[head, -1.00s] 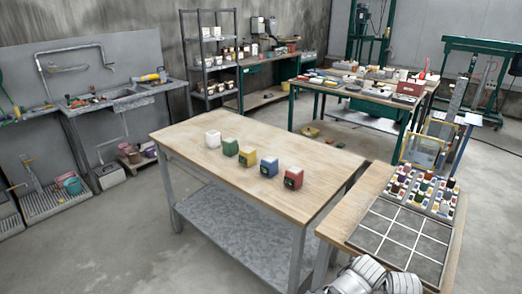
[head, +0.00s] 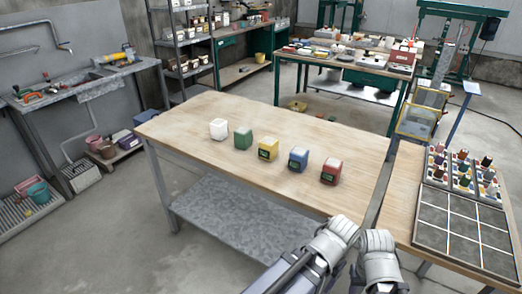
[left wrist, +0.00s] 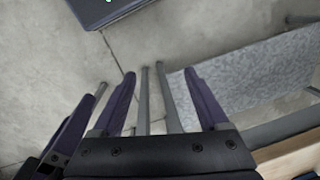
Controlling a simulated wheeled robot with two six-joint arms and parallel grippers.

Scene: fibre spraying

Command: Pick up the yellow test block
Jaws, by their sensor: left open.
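The yellow test block (head: 268,149) stands on the wooden tabletop (head: 190,150), in the middle of a row of small blocks. It has a dark label on its front. The green block (head: 243,139) is to its left and the blue block (head: 298,160) to its right, both apart from it. My left gripper (left wrist: 160,75) shows in the left wrist view, open and empty, with floor and grey table legs beyond its fingers.
A white block (head: 218,128) and a red block (head: 331,172) end the row. A side table at right carries a gridded panel (head: 466,222) and a rack of small bottles (head: 462,172). The tabletop around the row is clear. A grey lower shelf (head: 235,218) lies below.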

